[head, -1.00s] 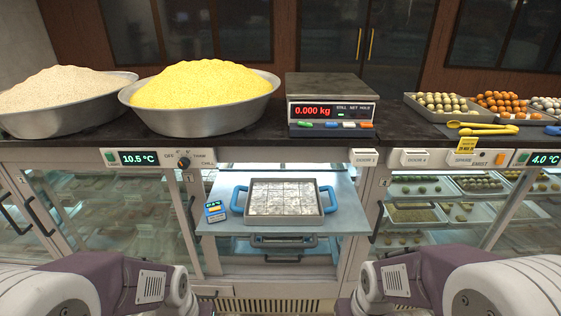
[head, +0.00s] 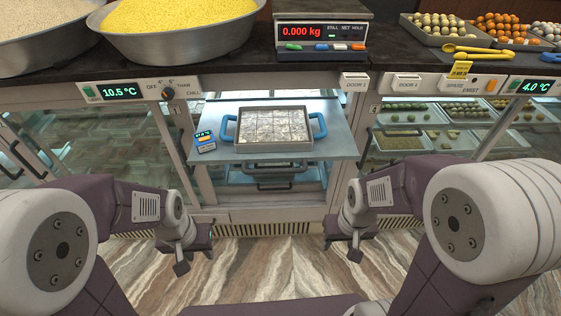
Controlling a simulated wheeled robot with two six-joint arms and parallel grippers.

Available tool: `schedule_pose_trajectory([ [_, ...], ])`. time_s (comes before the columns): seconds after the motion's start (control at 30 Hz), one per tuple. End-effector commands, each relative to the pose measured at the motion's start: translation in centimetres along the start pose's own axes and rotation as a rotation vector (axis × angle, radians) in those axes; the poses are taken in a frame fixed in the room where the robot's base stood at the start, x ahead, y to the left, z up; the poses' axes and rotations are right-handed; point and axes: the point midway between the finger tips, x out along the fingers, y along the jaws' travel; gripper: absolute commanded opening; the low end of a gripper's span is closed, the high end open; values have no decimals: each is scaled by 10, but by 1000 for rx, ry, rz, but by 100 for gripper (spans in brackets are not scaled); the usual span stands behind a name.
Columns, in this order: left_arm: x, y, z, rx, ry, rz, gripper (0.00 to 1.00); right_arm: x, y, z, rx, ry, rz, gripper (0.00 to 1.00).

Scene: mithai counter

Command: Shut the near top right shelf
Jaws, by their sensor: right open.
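A pale pulled-out shelf (head: 334,141) juts from the middle bay of the counter, under the scale. On it stands a metal tray (head: 264,146) of silver-topped sweets with blue handles, and a small blue device (head: 205,141) is at its left. A lower level (head: 272,185) with a dark handle shows beneath it. My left gripper (head: 182,266) hangs low and left of the shelf, apart from it; its fingers are too small to read. My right gripper (head: 355,252) hangs below and right of the shelf, open and touching nothing.
The dark countertop (head: 230,68) carries large bowls of white and yellow grains (head: 180,22), a scale (head: 322,33) and trays of sweets (head: 462,28). Glass-fronted cases flank the bay, with sweets (head: 410,118) at right. The striped floor (head: 270,262) between my arms is clear.

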Motion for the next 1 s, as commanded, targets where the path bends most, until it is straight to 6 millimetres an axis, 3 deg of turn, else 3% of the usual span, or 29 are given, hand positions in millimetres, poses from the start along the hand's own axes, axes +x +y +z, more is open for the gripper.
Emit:
schedule_pose_trajectory([
  [0.03, 0, 0, 0, 0, 0, 0, 36, 0, 1, -9, 11, 37, 6, 34],
  [0.07, 0, 0, 0, 0, 0, 0, 36, -1, 5, -19, -7, 75, 21, 26],
  [0.17, 0, 0, 0, 0, 0, 0, 36, -14, 15, -73, -177, 264, 88, 0],
  [0.23, -10, 0, -1, 0, 0, 0, 36, -37, 8, -119, -367, 415, 119, 0],
  [0.3, -26, 0, -3, 0, 0, 0, 36, -66, -10, -156, -580, 537, 121, 0],
  [0.4, -52, 1, -6, 0, 0, 0, 36, -102, -48, -186, -900, 647, 80, 0],
  [0.53, -93, 2, -10, 0, 0, 0, 36, -132, -83, -187, -1276, 665, -1, 0],
  [0.63, -122, 2, -13, 0, 1, 0, 36, -145, -83, -186, -1422, 620, -13, 0],
  [0.77, -129, 2, -14, 0, 0, 0, 36, -144, -79, -184, -1406, 601, -24, 0],
  [1.0, -118, 2, -12, 0, 0, 0, 36, -131, -81, -187, -1406, 601, -23, 0],
])
